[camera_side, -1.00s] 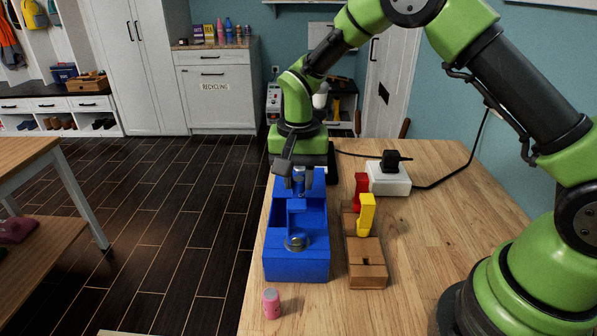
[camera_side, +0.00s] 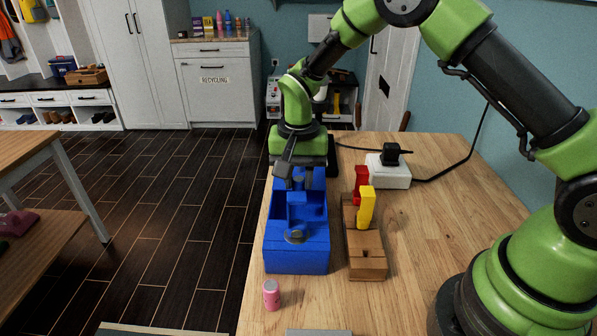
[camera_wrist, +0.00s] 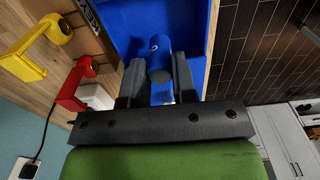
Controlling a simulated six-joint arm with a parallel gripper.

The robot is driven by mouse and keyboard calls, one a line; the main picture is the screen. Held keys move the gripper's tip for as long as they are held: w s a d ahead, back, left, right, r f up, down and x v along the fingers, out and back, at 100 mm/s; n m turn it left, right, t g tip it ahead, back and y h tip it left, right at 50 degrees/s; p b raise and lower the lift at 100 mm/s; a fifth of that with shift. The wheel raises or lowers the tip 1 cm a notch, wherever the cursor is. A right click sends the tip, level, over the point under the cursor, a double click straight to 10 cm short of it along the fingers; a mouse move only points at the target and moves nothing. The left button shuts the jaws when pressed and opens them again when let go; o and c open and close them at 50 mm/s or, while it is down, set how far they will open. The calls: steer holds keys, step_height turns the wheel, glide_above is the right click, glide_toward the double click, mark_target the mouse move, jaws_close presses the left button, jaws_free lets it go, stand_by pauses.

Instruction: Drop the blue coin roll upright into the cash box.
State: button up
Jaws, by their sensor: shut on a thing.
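The blue cash box (camera_side: 297,261) stands on the wooden bench, open-topped at its far part, with a round grey piece on its nearer part. My gripper (camera_side: 298,180) is over the far end of the box. In the wrist view my gripper (camera_wrist: 158,85) is shut on the blue coin roll (camera_wrist: 159,52), which has a grey round end. Part of the box (camera_wrist: 122,22) shows around it. In the side view the roll is small and partly hidden by the fingers. I cannot tell how upright it is or whether it touches the box.
A wooden block (camera_side: 367,264) with a yellow piece (camera_side: 366,207) and a red piece (camera_side: 361,182) stands right of the box. A white power block (camera_side: 388,173) with a black plug is behind. A pink roll (camera_side: 271,295) stands near the front.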

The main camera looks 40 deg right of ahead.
steer(key=shift+f, duration=2.65)
steer(key=shift+c, duration=0.3)
steer(key=o, duration=0.9)
steer(key=c, duration=0.4)
steer(key=shift+o, duration=0.2)
steer(key=shift+r, duration=0.15)
steer(key=shift+r, duration=3.9)
steer(key=shift+r, duration=0.1)
